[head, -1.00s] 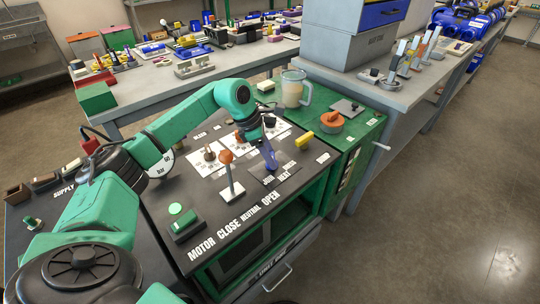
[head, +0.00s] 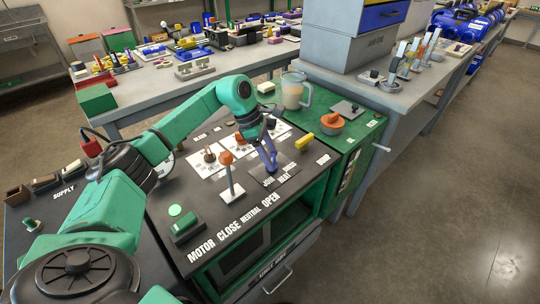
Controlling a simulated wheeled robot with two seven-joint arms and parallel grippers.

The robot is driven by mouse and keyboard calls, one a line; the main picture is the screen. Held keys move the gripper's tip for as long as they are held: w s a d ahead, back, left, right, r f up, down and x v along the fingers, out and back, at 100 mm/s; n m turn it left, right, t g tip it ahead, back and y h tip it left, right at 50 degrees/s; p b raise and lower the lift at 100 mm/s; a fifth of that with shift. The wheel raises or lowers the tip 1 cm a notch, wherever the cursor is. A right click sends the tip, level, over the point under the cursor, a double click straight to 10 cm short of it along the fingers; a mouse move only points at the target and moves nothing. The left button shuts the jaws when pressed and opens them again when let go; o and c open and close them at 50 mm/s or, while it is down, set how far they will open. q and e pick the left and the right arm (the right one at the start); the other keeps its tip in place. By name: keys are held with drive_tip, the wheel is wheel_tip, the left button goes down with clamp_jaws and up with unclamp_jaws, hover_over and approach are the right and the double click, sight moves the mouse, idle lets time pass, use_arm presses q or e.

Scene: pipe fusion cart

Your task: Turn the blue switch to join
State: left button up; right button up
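The blue switch (head: 269,155) stands on a dark plate on the black top of the green cart (head: 339,160). Its lever is tilted, its upper end leaning left and away from its base. The label JOIN is readable at the left of the plate, with HEAT beside it. My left gripper (head: 258,131) is at the upper end of the blue lever and partly covers it. The fingers are dark and small, so I cannot tell whether they are closed on the lever. My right gripper is not in view.
An orange-knobbed lever (head: 229,172) stands close left of the switch. A green button box (head: 184,225) is at the front left. A yellow part (head: 304,142), an orange knob (head: 332,121) and a clear jug (head: 294,91) stand to the right and behind.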

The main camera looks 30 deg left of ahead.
use_arm(q)
drive_tip(key=shift+o, duration=1.2)
drive_tip(key=v, duration=1.4)
drive_tip(key=shift+r, duration=0.35)
